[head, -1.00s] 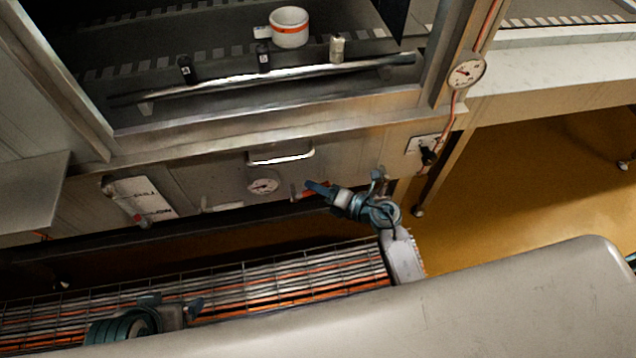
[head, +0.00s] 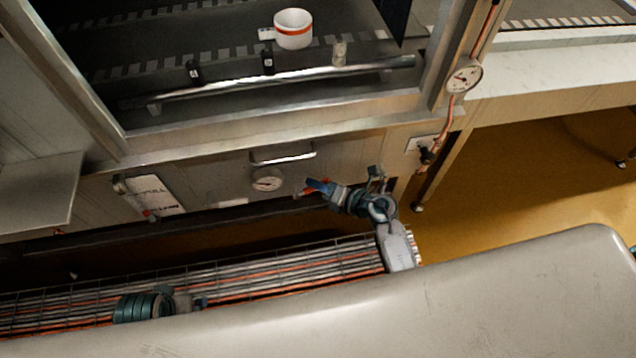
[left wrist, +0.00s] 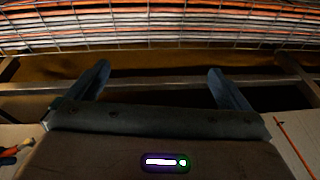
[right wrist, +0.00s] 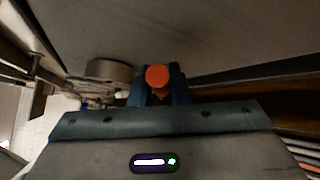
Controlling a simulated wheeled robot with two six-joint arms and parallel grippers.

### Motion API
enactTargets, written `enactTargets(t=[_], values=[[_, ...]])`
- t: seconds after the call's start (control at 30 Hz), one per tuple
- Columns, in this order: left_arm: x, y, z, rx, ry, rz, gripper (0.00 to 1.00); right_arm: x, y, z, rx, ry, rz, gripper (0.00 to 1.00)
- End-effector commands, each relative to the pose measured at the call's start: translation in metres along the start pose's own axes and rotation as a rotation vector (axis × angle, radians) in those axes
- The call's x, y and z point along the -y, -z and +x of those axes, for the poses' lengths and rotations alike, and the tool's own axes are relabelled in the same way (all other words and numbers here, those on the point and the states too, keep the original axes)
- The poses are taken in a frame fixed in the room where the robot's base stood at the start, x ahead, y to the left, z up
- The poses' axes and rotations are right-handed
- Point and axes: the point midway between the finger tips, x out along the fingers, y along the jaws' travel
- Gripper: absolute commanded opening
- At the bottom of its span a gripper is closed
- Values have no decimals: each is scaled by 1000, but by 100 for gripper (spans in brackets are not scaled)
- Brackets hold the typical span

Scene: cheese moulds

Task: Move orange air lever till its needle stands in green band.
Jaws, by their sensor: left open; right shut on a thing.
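The orange lever (head: 305,191) is on the front panel below the hood, right of a small round gauge (head: 267,180). My right gripper (head: 314,186) is at the lever. In the right wrist view the lever's round orange end (right wrist: 157,76) sits between the fingers, which are shut on it. The gauge's needle and any green band are too small to read. In the right wrist view the gauge's round body (right wrist: 110,70) shows from the side. My left gripper (left wrist: 158,85) is open and empty; its arm shows low at left in the head view.
A larger gauge (head: 464,77) is on the post at right, with a copper pipe. A white cup with an orange band (head: 293,30) and a long metal bar (head: 290,82) are above. A wire rack (head: 300,270) lies below. Yellow floor is clear at right.

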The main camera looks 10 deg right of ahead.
Motion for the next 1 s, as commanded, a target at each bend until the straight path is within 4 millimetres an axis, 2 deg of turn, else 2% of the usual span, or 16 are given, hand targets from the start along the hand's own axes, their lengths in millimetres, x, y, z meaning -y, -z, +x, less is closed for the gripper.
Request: enactTargets(t=[0.17,0.2,0.3,0.67,0.77,1.0], values=[[0,0,0,0,0,0,100,1,1,0,-1,1,0,0],[0,0,0,0,0,0,100,1,1,0,-1,1,1,20],[0,0,0,-1,0,0,100,0,1,0,-1,1,1,38],[0,0,-1,-1,-1,-1,100,1,0,-6,-1,2,-1,38],[0,1,-1,-3,-1,-1,100,1,0,-19,-1,3,-1,38],[0,-4,9,14,-1,-1,100,2,1,-68,-3,4,-2,38]])
